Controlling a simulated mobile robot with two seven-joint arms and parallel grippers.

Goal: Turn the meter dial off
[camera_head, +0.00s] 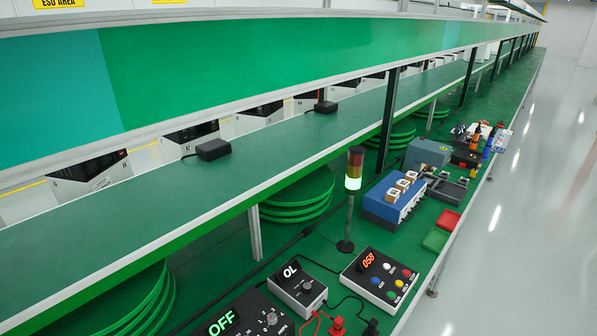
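Two units with dials stand on the lower green bench at the bottom of the head view. I cannot tell which of the two is the meter, and the dial pointers are too small to read. Neither of my grippers is in view.
A control box (380,279) with a red display and coloured buttons stands to the right. Red and black leads (337,325) lie in front. A blue case (394,199) and red tray (448,220) lie farther back. An upper shelf (180,190) overhangs at left.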

